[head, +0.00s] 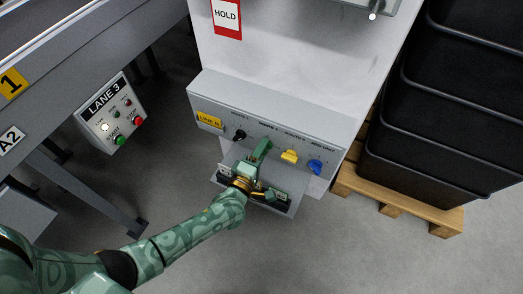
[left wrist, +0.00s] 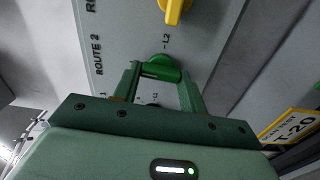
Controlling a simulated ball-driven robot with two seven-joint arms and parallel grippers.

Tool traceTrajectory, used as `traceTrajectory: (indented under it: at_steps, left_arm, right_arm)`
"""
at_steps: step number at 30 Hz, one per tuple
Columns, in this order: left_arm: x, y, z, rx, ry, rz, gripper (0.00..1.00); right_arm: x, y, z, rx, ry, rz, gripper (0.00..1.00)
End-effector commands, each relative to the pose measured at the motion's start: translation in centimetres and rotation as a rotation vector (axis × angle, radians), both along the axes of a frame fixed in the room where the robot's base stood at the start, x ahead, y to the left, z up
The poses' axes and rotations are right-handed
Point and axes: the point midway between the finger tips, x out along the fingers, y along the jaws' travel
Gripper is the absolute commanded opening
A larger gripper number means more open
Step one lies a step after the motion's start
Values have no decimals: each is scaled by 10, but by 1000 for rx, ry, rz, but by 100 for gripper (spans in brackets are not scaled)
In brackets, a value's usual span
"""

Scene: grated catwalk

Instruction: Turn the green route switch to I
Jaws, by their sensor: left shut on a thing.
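The green route switch (left wrist: 160,68) is a rounded knob on a grey panel. In the left wrist view it sits between the two fingertips of my left gripper (left wrist: 160,78), which is shut on it. The panel beside it reads "ROUTE 2", and a mark near the knob looks like "L2"; another small mark is partly hidden by the knob and gripper. In the head view my left gripper (head: 261,150) reaches the sloped control box (head: 330,125) from the front and largely covers the green switch. My right gripper is not in view.
A black knob (head: 239,135) is left of the green switch; a yellow knob (head: 289,156) and a blue knob (head: 315,167) are to its right, the yellow one close. A LANE 3 button box (head: 109,112) stands left. Stacked black crates (head: 430,120) on a pallet (head: 400,203) stand right.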

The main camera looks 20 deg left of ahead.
Motion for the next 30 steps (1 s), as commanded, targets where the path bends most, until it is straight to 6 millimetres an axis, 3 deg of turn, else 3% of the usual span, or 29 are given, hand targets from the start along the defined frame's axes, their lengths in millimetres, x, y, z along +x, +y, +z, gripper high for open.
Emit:
traceTrajectory:
  at_steps: [21, 22, 24, 30]
  left_arm:
    - [-1, 1, -2, -75, 6, 2, 19]
    - [-1, 1, -2, -74, 6, 2, 47]
    - [-1, 1, -2, -74, 6, 1, 64]
    - [0, 0, -1, -73, 4, 1, 64]
  right_arm:
    - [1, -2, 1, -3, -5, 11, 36]
    - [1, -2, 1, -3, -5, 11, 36]
    - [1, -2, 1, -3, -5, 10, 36]
    - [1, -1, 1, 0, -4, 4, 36]
